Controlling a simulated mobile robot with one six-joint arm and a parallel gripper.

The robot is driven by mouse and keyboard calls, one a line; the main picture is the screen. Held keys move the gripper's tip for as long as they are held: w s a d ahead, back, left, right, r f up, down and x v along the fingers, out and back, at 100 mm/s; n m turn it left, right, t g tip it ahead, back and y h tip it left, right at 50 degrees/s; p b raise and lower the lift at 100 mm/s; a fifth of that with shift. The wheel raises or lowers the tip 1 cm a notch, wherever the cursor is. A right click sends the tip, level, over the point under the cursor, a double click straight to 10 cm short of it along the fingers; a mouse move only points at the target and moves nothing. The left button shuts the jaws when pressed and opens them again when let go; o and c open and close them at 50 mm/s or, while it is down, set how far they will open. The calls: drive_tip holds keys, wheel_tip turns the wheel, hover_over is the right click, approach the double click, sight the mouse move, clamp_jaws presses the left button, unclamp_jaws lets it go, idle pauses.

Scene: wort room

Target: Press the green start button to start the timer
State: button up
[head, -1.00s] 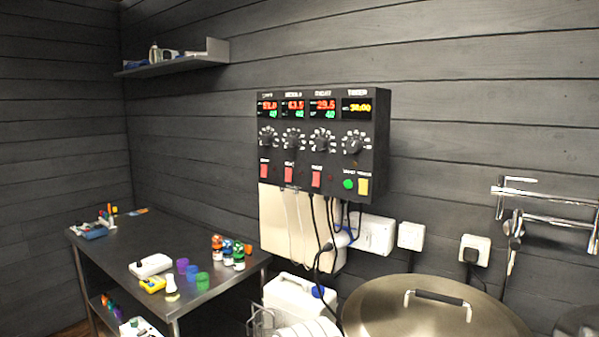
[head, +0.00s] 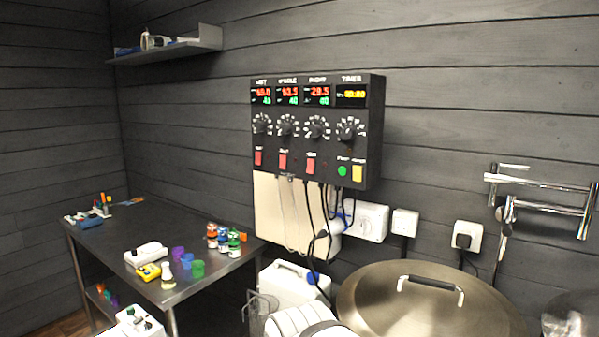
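A black control panel (head: 310,135) is mounted on the grey plank wall. Its right-hand column is labelled TIMER and has a yellow-digit display (head: 352,95), too blurred to read surely, with a dial (head: 350,129) below. The round green start button (head: 342,171) sits at the panel's lower right, just left of a yellow button (head: 358,174). Nothing covers or touches the green button. My gripper is not in view; a white rounded part at the bottom edge looks like my arm, below the panel.
A lidded steel kettle (head: 430,305) stands below and right of the panel. A white canister (head: 293,281) and hanging cables are under it. A steel table (head: 140,220) with small jars stands left. A chrome fixture (head: 545,208) is on the right wall. Space before the panel is clear.

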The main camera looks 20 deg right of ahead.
clamp_jaws()
idle(1.2)
